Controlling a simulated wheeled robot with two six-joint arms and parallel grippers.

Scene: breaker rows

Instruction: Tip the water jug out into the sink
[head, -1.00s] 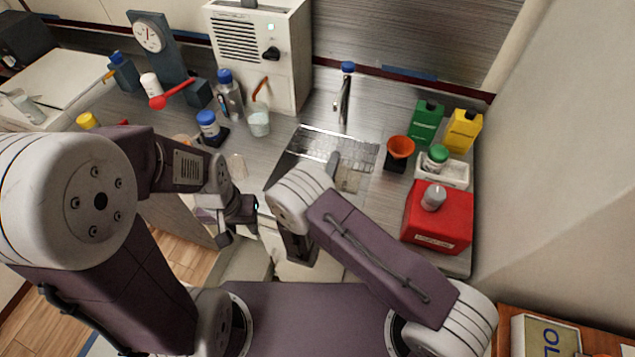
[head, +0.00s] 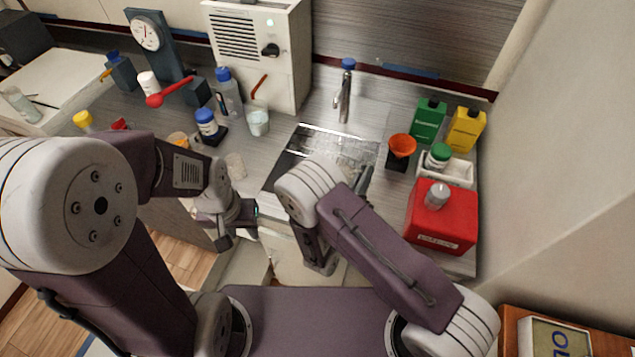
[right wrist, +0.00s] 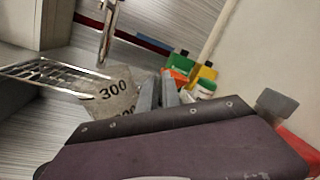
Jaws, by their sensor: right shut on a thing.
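The steel sink (head: 283,173) is set in the counter under a blue-topped tap (head: 342,95). My right gripper (head: 364,181) is at the sink's front right in the head view, mostly behind my own arm. In the right wrist view its two grey fingers (right wrist: 158,92) are close together, beside a see-through jug (right wrist: 112,93) marked "300", and shut on it. The tap (right wrist: 107,35) stands behind the jug there. I cannot tell the jug's tilt or how much water it holds. My left gripper (head: 236,226) is in front of the counter, left of the sink, apparently empty; its jaws are unclear.
An orange funnel (head: 401,146), green bottle (head: 428,120), yellow bottle (head: 466,128) and red container (head: 441,222) stand right of the sink. A small clear cup (head: 235,166) and a beaker (head: 257,123) stand left of it. A white dispenser (head: 255,55) is behind.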

